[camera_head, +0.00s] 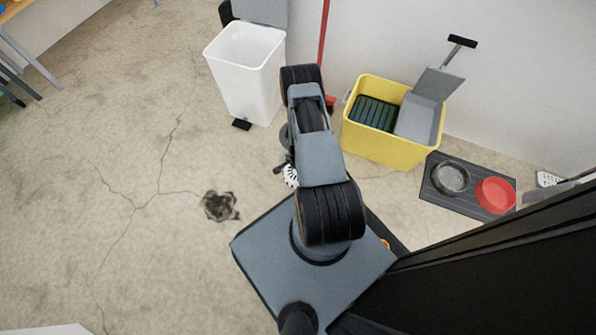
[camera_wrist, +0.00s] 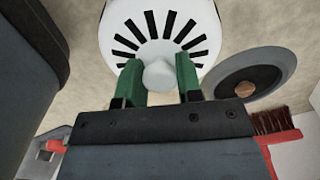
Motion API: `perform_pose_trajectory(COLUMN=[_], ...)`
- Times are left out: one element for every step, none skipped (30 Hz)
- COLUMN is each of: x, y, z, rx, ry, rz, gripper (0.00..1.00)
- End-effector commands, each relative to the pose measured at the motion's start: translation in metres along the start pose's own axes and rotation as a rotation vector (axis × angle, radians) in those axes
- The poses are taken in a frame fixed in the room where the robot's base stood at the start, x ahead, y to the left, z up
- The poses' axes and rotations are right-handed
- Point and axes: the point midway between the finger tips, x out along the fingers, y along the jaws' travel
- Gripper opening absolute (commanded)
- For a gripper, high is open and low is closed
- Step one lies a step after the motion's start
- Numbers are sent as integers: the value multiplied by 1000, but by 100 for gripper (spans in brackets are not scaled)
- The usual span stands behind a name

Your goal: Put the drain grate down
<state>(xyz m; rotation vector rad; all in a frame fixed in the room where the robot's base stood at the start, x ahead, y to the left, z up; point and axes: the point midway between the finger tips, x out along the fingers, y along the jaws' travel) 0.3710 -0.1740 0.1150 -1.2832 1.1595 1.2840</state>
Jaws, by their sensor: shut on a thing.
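The drain grate (camera_wrist: 160,24) is a white round disc with dark radial slots and a knob in the middle. My gripper (camera_wrist: 160,78) has its green fingers on either side of that knob and is shut on it. In the head view the grate (camera_head: 291,177) shows only in part, beside my arm and above my grey base. The rest of it and most of the gripper are hidden there. Its height over the floor is hard to tell.
A dark broken patch (camera_head: 219,206) lies in the cracked floor. A white bin (camera_head: 245,75), yellow bucket (camera_head: 385,150), and dark mat (camera_head: 455,201) with a metal bowl (camera_head: 450,178) and red bowl (camera_head: 495,195) stand along the wall. A grey disc (camera_wrist: 235,78) lies near the grate.

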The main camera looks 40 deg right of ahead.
Motion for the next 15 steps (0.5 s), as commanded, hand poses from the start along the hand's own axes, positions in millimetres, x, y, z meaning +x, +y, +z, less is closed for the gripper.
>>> perform_pose_trajectory(x=[9,14,21,25,30,34,36,37,37,36,35,35,35,34,35], y=[-1,-1,0,0,0,0,-1,-1,-1,-1,-1,-1,-1,-1,-1], z=[-3,-3,-3,-4,-4,-3,-3,-3,-3,-3,-3,-3,-3,-3,-3], rx=[0,1,2,3,3,2,2,1,0,0,0,0,0,0,1], ry=[1,0,0,0,0,0,0,0,0,0,0,0,0,0,0], rz=[-1,-1,0,0,0,-1,-1,-1,-1,-1,-1,-1,-1,-1,-1], gripper=[5,5,5,5,5,5,5,5,5,5,5,5,5,5,5])
